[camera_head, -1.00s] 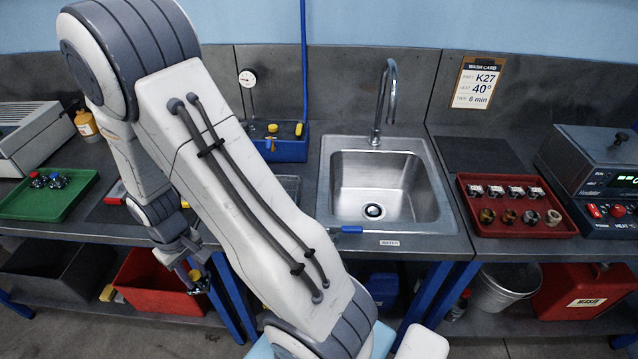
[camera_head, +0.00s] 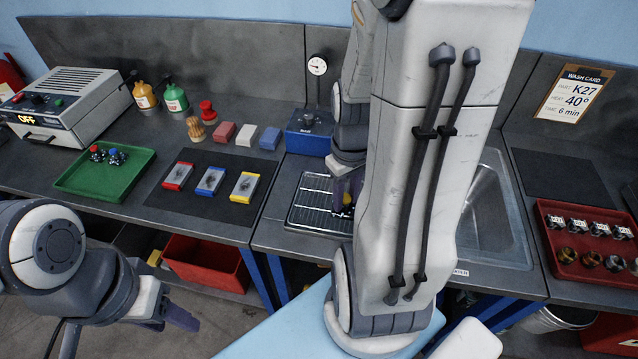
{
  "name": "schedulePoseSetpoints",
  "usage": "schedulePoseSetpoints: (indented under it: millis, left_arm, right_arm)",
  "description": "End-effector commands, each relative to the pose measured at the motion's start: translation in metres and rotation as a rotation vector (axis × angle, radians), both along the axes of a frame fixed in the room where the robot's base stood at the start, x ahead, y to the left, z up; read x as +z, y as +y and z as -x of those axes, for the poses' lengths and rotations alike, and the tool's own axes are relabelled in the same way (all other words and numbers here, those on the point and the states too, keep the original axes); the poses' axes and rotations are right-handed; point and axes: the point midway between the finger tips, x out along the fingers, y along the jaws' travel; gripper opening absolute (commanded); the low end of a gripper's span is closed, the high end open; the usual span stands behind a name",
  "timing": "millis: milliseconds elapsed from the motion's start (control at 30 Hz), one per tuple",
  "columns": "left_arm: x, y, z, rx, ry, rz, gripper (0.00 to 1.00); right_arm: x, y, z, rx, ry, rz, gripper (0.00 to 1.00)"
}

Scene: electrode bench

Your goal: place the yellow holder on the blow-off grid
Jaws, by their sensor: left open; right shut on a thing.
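The yellow holder (camera_head: 348,199) shows only as a small yellow patch between the dark fingers of my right gripper (camera_head: 347,193). My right gripper is shut on it, at the right side of the blow-off grid (camera_head: 312,205), a wire rack in a metal tray. Fingers and arm hide most of the holder; I cannot tell whether it touches the grid. My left gripper (camera_head: 180,318) is open and empty at lower left, in front of the bench.
A green tray (camera_head: 75,181) carries a red-topped and a blue-topped holder. Red, blue and yellow-marked blocks lie on a dark mat (camera_head: 218,213). A blue box (camera_head: 308,143) stands behind the grid. My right arm covers part of the sink (camera_head: 490,225).

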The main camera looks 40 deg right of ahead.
Motion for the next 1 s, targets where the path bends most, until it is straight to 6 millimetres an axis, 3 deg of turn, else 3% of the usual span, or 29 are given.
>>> schedulePoseSetpoints:
  millis: [200,600,767,1000]
  left_arm:
    - [0.030,0.000,0.000,0.001,0.000,0.000,0.50]
    - [0.045,0.000,0.000,-0.003,0.000,0.000,0.50]
    - [0.048,0.000,0.000,-0.004,0.000,0.000,0.50]
    - [0.058,0.000,0.000,-0.006,-0.001,0.000,0.50]
  right_arm:
    - [-0.009,-0.003,-0.022,0.013,0.008,-0.005,0.00]
    - [-0.057,-0.035,-0.093,0.014,0.002,-0.001,0.00]
    - [-0.067,-0.042,-0.105,0.012,0.000,0.000,0.00]
    - [-0.090,-0.042,-0.105,0.010,0.004,-0.002,0.00]
